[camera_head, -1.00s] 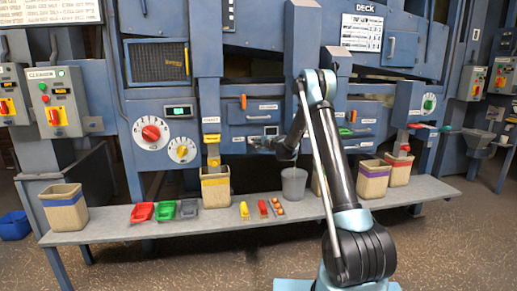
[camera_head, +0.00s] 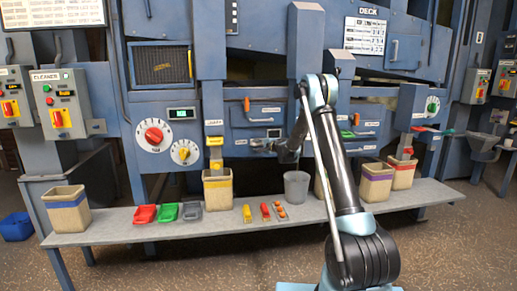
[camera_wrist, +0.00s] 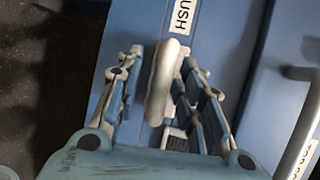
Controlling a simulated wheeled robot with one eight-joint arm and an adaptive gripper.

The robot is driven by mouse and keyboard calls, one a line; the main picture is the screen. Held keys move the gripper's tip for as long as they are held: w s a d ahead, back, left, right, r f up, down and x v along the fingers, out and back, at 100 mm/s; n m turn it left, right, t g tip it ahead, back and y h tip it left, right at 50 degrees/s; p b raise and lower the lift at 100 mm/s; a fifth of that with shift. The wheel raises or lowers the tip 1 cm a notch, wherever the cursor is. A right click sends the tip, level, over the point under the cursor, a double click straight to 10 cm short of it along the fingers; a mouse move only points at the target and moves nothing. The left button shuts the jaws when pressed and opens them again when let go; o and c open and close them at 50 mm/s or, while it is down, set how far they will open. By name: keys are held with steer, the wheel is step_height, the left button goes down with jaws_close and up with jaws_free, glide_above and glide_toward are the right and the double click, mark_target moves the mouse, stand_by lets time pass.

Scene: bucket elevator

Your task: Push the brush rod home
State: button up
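The pale, rounded end of the brush rod (camera_wrist: 164,82) shows in the wrist view, beside a label (camera_wrist: 186,14) whose visible letters read "USH". My gripper (camera_wrist: 160,85) is open, with one finger on each side of the rod's end. The end lies close to the right finger, and a gap shows on its left; I cannot tell whether it touches. In the head view my gripper (camera_head: 262,146) is in front of the blue cabinet's middle panels, and the rod is too small to make out there.
A grey bench (camera_head: 110,228) runs below, with a bin (camera_head: 217,187), coloured trays (camera_head: 167,212) and a grey cup (camera_head: 296,186) under my arm. A bar handle (camera_wrist: 304,74) stands out at the right of the wrist view. Dials (camera_head: 154,136) sit left of my gripper.

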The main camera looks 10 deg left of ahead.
steer(key=v, duration=1.1)
steer(key=shift+s+d, duration=0.2)
steer(key=shift+s, duration=0.1)
steer(key=shift+r, duration=0.1)
steer(key=s+d+r+n+g+h, duration=0.1)
steer(key=s+d+r+n+g, duration=0.15)
steer(key=s, duration=0.75)
steer(key=s+d+r+n+g+h, duration=0.15)
steer(key=s+d, duration=0.25)
steer(key=s, duration=0.6)
steer(key=s+d+r+n+g+h, duration=0.1)
steer(key=s+d+r+n, duration=0.25)
steer(key=s, duration=0.75)
steer(key=s+d+f+n+g+h, duration=0.1)
steer(key=s+d+f, duration=0.3)
steer(key=s, duration=0.7)
steer(key=s+d+f+n+g+h, duration=0.1)
steer(key=s+d+f, duration=0.4)
steer(key=s, duration=0.6)
steer(key=s+d+f+n+g+h, duration=0.1)
steer(key=s+d+f+g+h, duration=0.2)
steer(key=s+d, duration=0.4)
steer(key=s+f+h, duration=0.1)
steer(key=s, duration=0.4)
steer(key=shift+d+f+n, duration=0.2)
steer(key=shift+d+n, duration=0.05)
steer(key=shift+n, duration=0.1)
